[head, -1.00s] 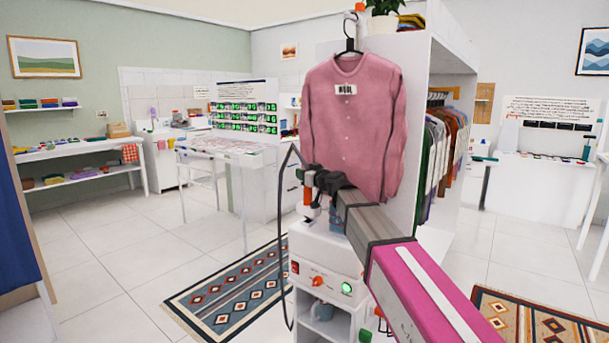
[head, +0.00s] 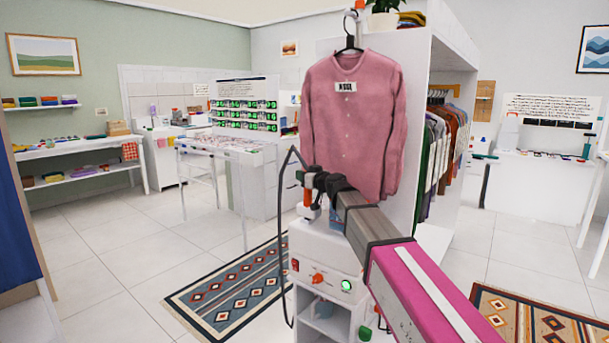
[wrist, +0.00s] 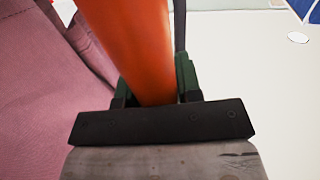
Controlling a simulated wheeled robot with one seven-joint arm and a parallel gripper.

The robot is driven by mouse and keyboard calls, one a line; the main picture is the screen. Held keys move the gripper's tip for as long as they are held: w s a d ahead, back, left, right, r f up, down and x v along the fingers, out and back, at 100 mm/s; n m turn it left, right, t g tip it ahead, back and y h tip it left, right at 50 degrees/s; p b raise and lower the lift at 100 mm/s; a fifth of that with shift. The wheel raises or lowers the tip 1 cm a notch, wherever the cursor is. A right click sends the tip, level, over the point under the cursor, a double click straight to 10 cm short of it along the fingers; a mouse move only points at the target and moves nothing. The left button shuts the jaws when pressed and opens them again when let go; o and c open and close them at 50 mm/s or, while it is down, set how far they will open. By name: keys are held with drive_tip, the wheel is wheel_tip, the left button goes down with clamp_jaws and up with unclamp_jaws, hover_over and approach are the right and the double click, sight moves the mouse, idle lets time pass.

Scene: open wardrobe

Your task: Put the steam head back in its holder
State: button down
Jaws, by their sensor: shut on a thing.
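The steam head's orange handle (wrist: 150,50) is between the jaws of my gripper (wrist: 152,92) in the wrist view. My gripper also shows in the head view (head: 314,181), shut on the handle just above the steamer's top. A short length of the orange handle (head: 307,197) shows below the jaws. A white part (head: 309,212) is directly under it; I cannot tell whether this is the steam head's nozzle or its holder. The white steamer (head: 325,263) has an orange knob and a lit green button. A dark hose (head: 283,230) loops along its left side.
A pink shirt (head: 350,125) hangs right behind my gripper, and its cloth is close on the left in the wrist view. The white wardrobe (head: 415,90) with hung clothes stands behind. A patterned rug (head: 235,290) lies left of the steamer.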

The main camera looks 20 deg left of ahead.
drive_tip(key=shift+f, duration=0.25)
drive_tip(key=c, duration=0.7)
unclamp_jaws()
drive_tip(key=shift+s+d, duration=0.1)
drive_tip(key=v, duration=0.7)
drive_tip(key=shift+s+d, duration=0.1)
